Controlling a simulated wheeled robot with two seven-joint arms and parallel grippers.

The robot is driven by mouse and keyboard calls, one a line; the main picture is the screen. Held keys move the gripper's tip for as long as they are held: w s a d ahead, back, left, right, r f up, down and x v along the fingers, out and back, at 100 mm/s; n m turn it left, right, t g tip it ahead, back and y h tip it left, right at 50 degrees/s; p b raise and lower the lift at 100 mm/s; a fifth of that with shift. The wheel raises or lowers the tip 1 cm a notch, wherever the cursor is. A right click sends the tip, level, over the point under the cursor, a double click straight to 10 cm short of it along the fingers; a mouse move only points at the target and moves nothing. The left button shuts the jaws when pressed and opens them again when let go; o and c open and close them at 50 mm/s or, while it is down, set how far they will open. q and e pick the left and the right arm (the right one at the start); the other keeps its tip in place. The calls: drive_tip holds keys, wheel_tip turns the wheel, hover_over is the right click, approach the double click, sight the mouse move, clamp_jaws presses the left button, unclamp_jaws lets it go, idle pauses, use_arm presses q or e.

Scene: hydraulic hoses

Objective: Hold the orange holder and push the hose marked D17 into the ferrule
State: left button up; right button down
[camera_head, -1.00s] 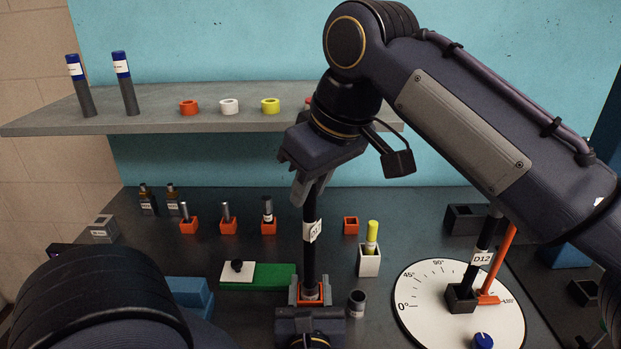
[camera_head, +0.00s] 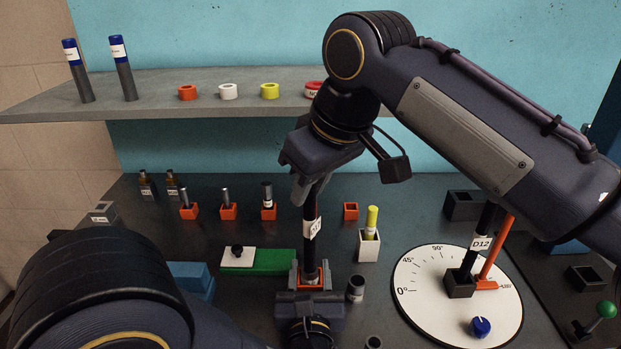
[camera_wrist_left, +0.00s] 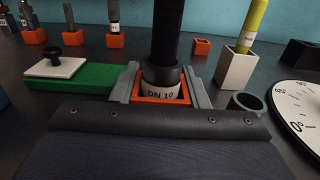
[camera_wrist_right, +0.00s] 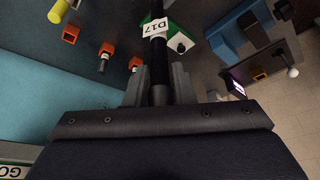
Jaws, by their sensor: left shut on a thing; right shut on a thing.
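The black hose (camera_head: 309,255) stands upright; its white tag reads D17 in the right wrist view (camera_wrist_right: 153,27). My right gripper (camera_head: 311,190) is shut on it above the tag. The orange holder (camera_wrist_left: 179,102) stands on the bench below the hose. My left gripper (camera_head: 311,274) is shut on the holder, one finger on each side. The ferrule, a grey ring with a pale band marked DN 10 (camera_wrist_left: 160,94), sits in the holder. The hose's lower end meets the ferrule's mouth; how deep it sits inside is hidden.
A white dial (camera_head: 425,295) with a hose marked D12 (camera_head: 480,243) stands right. A dark cup (camera_head: 355,289) is close right of the holder. A green block (camera_head: 275,261) lies left, a white holder (camera_head: 369,247) behind right. A shelf (camera_head: 200,113) spans the back.

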drive_tip(key=shift+f, duration=0.1)
drive_tip(key=c, duration=1.1)
unclamp_jaws()
drive_tip(key=shift+c, duration=0.2)
drive_tip(key=v, duration=1.2)
drive_tip(key=shift+w, duration=0.1)
use_arm(q)
drive_tip(key=o, duration=1)
drive_tip(key=shift+o, duration=0.2)
drive_tip(key=shift+s, duration=0.1)
